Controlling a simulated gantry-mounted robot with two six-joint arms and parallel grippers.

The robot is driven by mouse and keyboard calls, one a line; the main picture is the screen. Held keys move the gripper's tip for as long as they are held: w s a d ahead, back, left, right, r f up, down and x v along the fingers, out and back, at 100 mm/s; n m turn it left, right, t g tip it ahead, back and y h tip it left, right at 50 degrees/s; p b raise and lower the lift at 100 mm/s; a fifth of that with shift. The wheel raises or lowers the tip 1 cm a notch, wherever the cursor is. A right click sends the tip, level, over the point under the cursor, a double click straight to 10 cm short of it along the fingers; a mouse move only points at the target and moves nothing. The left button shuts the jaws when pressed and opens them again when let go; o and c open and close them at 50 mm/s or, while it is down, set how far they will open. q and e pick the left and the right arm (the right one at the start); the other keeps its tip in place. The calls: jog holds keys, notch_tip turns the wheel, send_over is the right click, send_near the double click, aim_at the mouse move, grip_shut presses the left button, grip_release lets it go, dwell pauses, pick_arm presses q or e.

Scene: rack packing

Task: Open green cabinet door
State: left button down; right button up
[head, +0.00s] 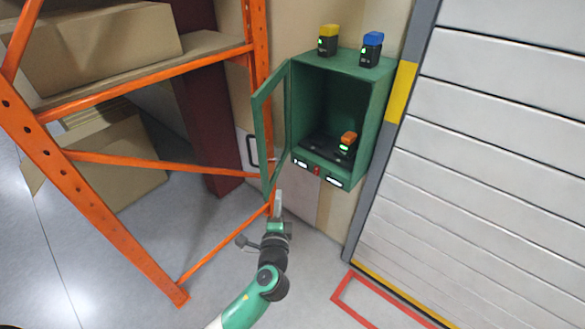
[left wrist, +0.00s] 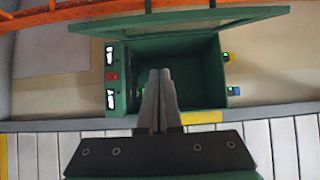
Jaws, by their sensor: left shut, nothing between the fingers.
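The green cabinet (head: 378,108) is fixed to the wall, and its glazed door (head: 270,125) stands wide open, swung out to the left. In the left wrist view the open door (left wrist: 240,20) runs along the top and the cabinet (left wrist: 205,75) lies below it. Inside the cabinet is a black device with an orange top (head: 347,143). My left gripper (head: 277,195) is shut and empty, just below the door's lower end in the head view. Its fingers (left wrist: 158,85) overlap the cabinet opening in the left wrist view. My right gripper is not in view.
A yellow-topped device (head: 328,40) and a blue-topped device (head: 371,50) stand on the cabinet's top. An orange rack (head: 110,220) with cardboard boxes (head: 100,45) is at the left. A slatted shutter (head: 480,150) is at the right. The floor in front is clear.

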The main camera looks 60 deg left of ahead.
pick_arm(q)
send_over(268, 172)
jog(key=w+v, duration=0.1)
jog(key=v, duration=0.4)
jog(key=shift+s+d, duration=0.2)
jog(key=shift+d, duration=0.05)
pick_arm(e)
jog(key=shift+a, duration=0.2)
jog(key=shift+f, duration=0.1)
